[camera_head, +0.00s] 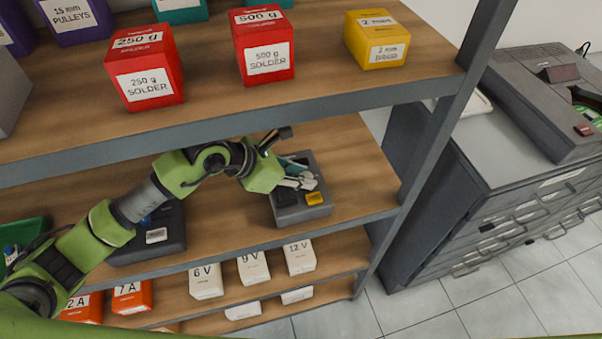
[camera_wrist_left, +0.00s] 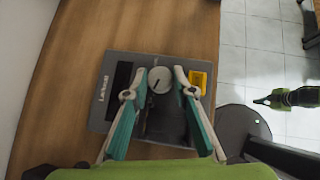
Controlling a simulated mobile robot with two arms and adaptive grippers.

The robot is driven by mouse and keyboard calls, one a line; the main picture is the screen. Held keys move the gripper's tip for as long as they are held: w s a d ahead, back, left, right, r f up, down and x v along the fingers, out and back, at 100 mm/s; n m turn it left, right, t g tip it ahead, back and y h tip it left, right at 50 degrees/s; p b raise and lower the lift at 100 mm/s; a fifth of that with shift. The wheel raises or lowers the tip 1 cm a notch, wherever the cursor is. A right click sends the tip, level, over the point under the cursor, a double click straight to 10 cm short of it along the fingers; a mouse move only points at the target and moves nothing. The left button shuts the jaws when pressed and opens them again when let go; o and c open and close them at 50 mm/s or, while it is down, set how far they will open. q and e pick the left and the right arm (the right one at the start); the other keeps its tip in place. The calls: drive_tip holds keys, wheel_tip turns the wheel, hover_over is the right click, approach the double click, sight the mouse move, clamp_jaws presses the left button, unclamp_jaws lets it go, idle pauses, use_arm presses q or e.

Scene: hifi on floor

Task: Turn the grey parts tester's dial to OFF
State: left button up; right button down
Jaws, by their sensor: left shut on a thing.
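The grey parts tester (camera_head: 305,213) stands on the middle wooden shelf near its right end, with a yellow part on its front. In the left wrist view the tester (camera_wrist_left: 112,62) shows a dark display strip, a pale round dial (camera_wrist_left: 160,79) with a dark mark, and a yellow patch (camera_wrist_left: 198,82). My left gripper (camera_head: 304,181) reaches in over the tester. The dial's setting and any OFF label are too small to read.
The upper shelf edge (camera_head: 230,118) runs above my left arm, with red solder boxes (camera_head: 265,62) and a yellow box (camera_head: 377,40) on it. A dark device (camera_head: 160,235) stands left of the tester. A grey drawer cabinet (camera_head: 480,195) stands right of the rack post.

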use_arm(q)
drive_tip(key=o, duration=0.8)
drive_tip(key=shift+o, duration=0.2)
drive_tip(key=shift+a+r, duration=0.1)
drive_tip(key=v, duration=0.7)
drive_tip(key=shift+s+a+r, duration=0.1)
drive_tip(key=shift+s, duration=0.1)
